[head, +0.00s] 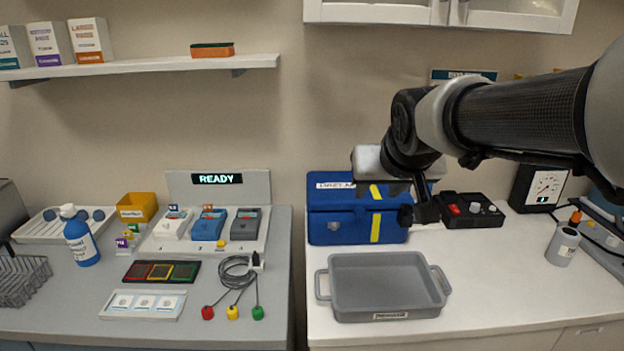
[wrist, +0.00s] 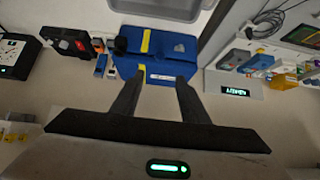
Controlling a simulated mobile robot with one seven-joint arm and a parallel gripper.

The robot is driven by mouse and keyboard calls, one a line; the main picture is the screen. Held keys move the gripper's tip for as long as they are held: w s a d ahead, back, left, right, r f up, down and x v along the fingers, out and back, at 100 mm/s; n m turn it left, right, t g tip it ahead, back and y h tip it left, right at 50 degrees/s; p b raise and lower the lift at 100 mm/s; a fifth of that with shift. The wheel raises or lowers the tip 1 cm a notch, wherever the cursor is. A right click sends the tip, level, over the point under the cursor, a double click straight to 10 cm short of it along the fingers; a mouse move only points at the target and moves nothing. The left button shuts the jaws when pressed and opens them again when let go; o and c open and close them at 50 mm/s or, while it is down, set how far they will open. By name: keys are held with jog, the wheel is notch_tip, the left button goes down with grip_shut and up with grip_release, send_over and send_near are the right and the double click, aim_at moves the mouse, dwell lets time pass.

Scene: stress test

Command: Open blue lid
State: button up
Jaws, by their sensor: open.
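The blue box (head: 345,228) stands on the right counter against the wall, behind the grey tray. Its blue lid (head: 335,197) looks closed, with a yellow stripe running over it and a white label at the back. My gripper (head: 408,197) is above the right part of the lid and hides some of it. In the wrist view my gripper (wrist: 158,82) is open and empty, its two fingers apart in front of the blue box (wrist: 170,48). I cannot tell whether a fingertip touches the lid.
A grey tray (head: 388,316) sits in front of the box. A black device with a red button (head: 472,210) and a gauge (head: 537,188) stand to the right. The left counter holds a READY panel (head: 218,187) and small items.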

aim_at(361, 210)
jog(key=b+x, duration=0.4)
jog(key=x, duration=1.3)
jog(key=shift+w+f, duration=0.15)
jog(key=shift+w, duration=0.05)
grip_shut()
